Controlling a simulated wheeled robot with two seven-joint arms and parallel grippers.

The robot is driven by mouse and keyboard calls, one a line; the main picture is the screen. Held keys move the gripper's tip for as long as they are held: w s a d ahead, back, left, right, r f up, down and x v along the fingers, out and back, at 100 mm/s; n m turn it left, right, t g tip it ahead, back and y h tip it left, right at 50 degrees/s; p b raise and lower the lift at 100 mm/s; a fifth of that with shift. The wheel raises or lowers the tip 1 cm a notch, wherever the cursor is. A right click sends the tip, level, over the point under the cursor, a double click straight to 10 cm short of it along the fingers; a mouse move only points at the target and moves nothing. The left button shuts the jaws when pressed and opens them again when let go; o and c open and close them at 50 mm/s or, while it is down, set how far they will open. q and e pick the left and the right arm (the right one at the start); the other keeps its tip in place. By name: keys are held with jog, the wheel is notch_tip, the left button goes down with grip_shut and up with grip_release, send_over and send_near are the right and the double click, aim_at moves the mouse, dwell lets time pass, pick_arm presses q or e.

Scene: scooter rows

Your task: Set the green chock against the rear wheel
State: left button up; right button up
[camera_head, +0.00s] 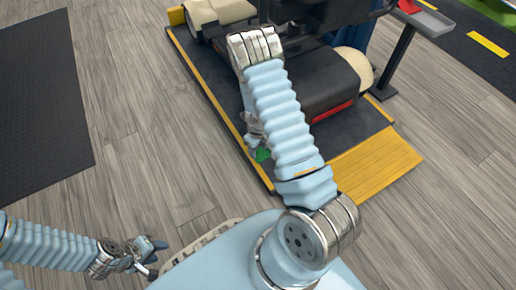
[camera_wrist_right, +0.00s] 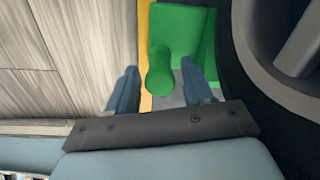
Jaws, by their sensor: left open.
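The green chock (camera_head: 263,155) is on the dark platform, near its left yellow edge, and partly hidden by my right arm. In the right wrist view the chock (camera_wrist_right: 200,40) has a rounded green knob that lies between the fingers of my right gripper (camera_wrist_right: 161,66). The fingers are apart, with gaps on both sides of the knob. A dark wheel (camera_wrist_right: 241,50) with a grey hub is close on the chock's right; whether they touch is unclear. My left gripper (camera_head: 151,256) is open and empty, low over the floor at the lower left.
A dark scooter (camera_head: 328,85) with a red rear light stands on the platform, partly behind my right arm. A yellow ramp (camera_head: 375,164) lies at the platform's near end.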

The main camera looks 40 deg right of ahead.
jog(key=shift+o, duration=0.4)
jog(key=shift+r, duration=0.4)
notch_tip(320, 180, up, 13)
jog(key=p, duration=0.4)
jog(key=shift+p, duration=0.3)
jog(key=s+a+r+n+y+p, duration=0.1)
jog(key=s+a+n+p, duration=0.3)
jog(key=a+n, duration=0.7)
jog(key=s+a+n+y+p, duration=0.3)
jog(key=s+a+n, duration=0.6)
jog(key=n, duration=1.2)
jog(key=a+p, duration=0.1)
jog(key=a, duration=0.2)
jog(key=shift+s+a+r+t, duration=0.15)
jog(key=shift+a+r+t, duration=0.1)
jog(key=shift+r+t, duration=0.15)
